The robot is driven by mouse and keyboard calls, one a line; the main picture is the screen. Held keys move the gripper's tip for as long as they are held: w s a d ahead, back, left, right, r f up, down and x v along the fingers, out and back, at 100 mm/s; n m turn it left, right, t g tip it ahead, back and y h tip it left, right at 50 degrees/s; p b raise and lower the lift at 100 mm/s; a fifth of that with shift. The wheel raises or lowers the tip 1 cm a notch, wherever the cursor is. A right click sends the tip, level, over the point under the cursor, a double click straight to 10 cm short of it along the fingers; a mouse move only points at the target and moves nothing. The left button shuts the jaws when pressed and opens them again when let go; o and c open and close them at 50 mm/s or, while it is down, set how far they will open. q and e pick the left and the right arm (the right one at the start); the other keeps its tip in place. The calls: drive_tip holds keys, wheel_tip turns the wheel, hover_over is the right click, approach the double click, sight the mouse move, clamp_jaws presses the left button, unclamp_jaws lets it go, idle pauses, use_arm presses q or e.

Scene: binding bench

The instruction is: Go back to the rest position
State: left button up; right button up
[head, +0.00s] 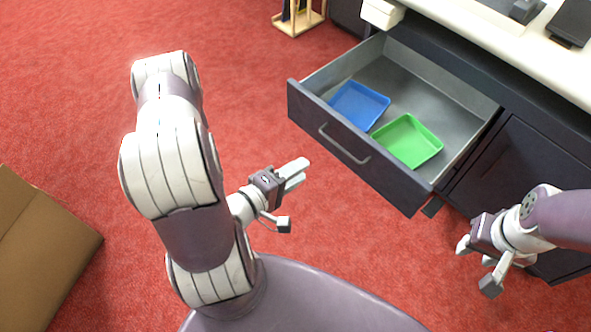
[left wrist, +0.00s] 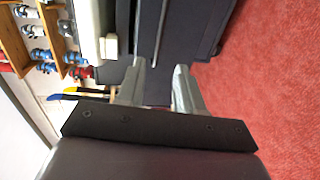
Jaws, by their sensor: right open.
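My left gripper (head: 298,172) is above the red floor, in front of and to the left of an open drawer (head: 345,150). It holds nothing, and in the left wrist view its two fingers (left wrist: 160,72) stand apart with an empty gap. My right gripper (head: 474,253) is at the lower right, in front of the dark cabinet. It is open and I see nothing between its fingers. Both grippers are clear of the drawer in the head view.
The drawer juts out from the bench and holds a blue tray (head: 359,104) and a green tray (head: 408,141). A cardboard box (head: 40,245) stands at the left. A wooden stand (head: 298,20) is at the top. Red floor lies open between.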

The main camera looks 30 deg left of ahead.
idle(0.3)
use_arm(q)
drive_tip(key=w+a+f+m+g+y, duration=0.2)
drive_tip(key=w+a+m+g+y, duration=0.2)
drive_tip(key=m+g, duration=0.4)
drive_tip(key=s+d+r+m+g+y+p, duration=0.1)
drive_tip(key=s+d+r+m+g+p, duration=0.2)
drive_tip(key=r, duration=0.4)
drive_tip(key=s+d+r+m+g+p, duration=0.1)
drive_tip(key=s+d+r+m+g, duration=0.15)
drive_tip(key=s+r, duration=0.3)
wheel_tip(320, 180, up, 33)
drive_tip(key=w+p, duration=0.1)
drive_tip(key=p, duration=3.1)
drive_tip(key=shift+m, duration=0.35)
